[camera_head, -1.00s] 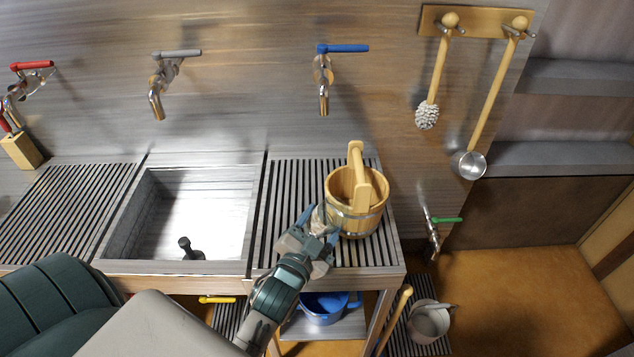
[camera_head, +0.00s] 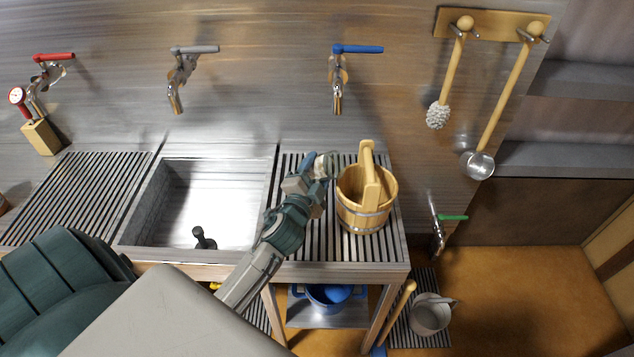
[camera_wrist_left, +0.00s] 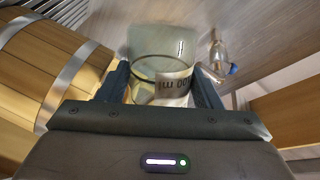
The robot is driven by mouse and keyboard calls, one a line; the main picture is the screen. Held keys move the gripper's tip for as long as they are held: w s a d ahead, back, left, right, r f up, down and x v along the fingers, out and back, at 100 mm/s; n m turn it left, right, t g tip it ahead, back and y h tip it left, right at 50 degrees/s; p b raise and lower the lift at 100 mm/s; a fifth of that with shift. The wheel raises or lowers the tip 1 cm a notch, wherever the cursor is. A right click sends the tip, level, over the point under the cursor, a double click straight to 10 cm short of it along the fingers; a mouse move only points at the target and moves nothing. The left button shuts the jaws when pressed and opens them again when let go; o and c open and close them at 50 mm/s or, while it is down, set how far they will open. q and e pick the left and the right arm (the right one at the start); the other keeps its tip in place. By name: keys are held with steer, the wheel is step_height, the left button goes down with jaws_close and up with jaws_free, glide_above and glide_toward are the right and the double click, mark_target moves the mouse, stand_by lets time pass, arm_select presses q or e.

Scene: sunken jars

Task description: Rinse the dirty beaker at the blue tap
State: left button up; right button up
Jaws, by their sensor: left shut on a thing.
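My left gripper (camera_head: 318,164) is shut on a clear glass beaker (camera_wrist_left: 163,62) and holds it over the slatted board to the left of the wooden bucket. The left wrist view shows the beaker between the two fingers, with printed lettering and some brownish-yellow colour low in it. In the head view the beaker (camera_head: 324,168) is small and partly hidden by the gripper. The blue tap (camera_head: 338,80) is on the wall above and behind the gripper, with its blue lever pointing right. My right gripper is not in view.
The wooden bucket (camera_head: 352,215) stands close to the right of the gripper. The sink basin (camera_head: 145,215) with a black plug (camera_head: 203,238) is at left. A brush (camera_head: 438,116) and ladle (camera_head: 477,165) hang at right. Grey (camera_head: 180,75) and red (camera_head: 50,58) taps are farther left.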

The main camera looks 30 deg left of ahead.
arm_select(q)
steer(key=w+a, duration=0.6)
steer(key=w, duration=0.4)
steer(key=shift+w+a, duration=0.25)
steer(key=shift+w, duration=0.1)
glide_toward(324, 179)
steer(key=w, duration=0.2)
steer(key=w+a, duration=0.1)
steer(key=w, duration=0.2)
steer(key=shift+w, duration=0.15)
